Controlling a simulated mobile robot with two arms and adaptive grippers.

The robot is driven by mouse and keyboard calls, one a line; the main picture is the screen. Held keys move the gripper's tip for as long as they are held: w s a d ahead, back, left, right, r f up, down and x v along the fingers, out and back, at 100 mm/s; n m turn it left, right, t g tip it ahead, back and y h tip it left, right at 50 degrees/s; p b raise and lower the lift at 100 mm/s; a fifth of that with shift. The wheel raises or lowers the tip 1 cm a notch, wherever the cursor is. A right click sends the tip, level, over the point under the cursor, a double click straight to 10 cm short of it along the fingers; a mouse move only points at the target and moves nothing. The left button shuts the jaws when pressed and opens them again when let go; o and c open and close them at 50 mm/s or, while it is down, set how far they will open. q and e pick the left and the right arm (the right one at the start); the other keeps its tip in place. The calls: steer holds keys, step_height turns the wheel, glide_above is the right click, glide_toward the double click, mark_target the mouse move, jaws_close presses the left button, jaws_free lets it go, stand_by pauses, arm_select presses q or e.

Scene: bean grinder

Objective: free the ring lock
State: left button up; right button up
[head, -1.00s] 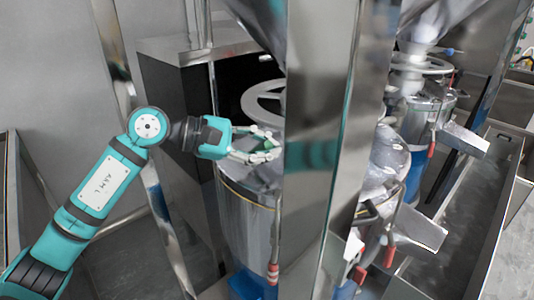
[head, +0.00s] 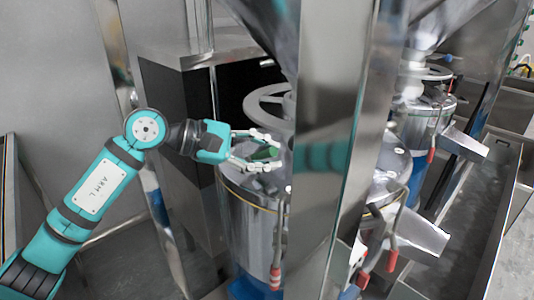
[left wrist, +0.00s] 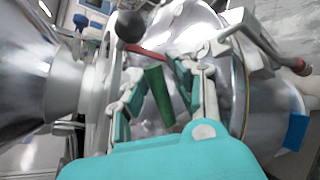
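The nearest grinder (head: 245,215) is a steel drum with a pale grey ring wheel (head: 262,92) above its lid. Which part is the ring lock is not clear. A short green grip (head: 266,153) sits just above the lid; the left wrist view shows it as a green cylinder (left wrist: 158,95). My left gripper (head: 262,151) is open, with its fingers on either side of the green grip and gaps visible in the wrist view (left wrist: 160,80). The ring wheel shows edge-on there (left wrist: 97,98). My right gripper is not in view.
The wide steel post (head: 325,150) stands close right of my left gripper. A dark-sided steel cabinet (head: 180,110) stands behind it. Further grinders (head: 425,115) and a long steel trough (head: 470,220) lie to the right. A black knob (left wrist: 130,26) is near the fingers.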

arm_select(q)
steer(key=shift+d, duration=0.15)
steer(key=shift+w, duration=0.1)
steer(key=v, duration=1.2)
steer(key=shift+c, duration=0.2)
